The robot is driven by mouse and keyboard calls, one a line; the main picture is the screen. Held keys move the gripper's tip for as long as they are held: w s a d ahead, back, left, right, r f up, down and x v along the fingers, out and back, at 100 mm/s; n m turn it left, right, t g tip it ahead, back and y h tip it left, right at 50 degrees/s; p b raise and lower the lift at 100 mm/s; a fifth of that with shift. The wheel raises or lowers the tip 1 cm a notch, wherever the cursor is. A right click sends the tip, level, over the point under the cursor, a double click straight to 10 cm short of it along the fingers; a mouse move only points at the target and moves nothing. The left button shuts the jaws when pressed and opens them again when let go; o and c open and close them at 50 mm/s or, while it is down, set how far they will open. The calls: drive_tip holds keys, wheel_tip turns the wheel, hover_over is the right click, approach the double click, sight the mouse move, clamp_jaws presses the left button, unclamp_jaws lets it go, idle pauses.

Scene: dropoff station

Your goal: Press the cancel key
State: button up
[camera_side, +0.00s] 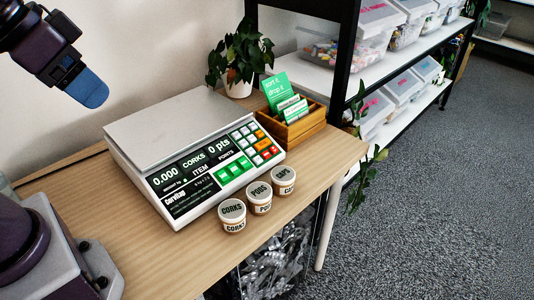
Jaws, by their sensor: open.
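A white and black weighing scale (176,199) with a flat grey pan (180,124) stands on the wooden table. Its front panel shows "0.000", "CORKS" and "0 pts". A keypad (250,142) at the panel's right end has white keys plus a few orange and red ones. Green keys (232,169) sit to its lower left. The key labels are too small to read, so I cannot tell which key is cancel. My gripper (90,90), with blue fingertips, is open and empty. It hangs at the upper left, well above and apart from the scale.
Three small lidded tubs, corks (232,214), pods (259,197) and caps (283,180), stand in front of the scale. A wooden card box (299,127) and a potted plant (238,56) stand behind it. Shelving (371,62) rises at the right. The left tabletop (95,205) is clear.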

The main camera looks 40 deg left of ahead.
clamp_jaws()
idle(1.4)
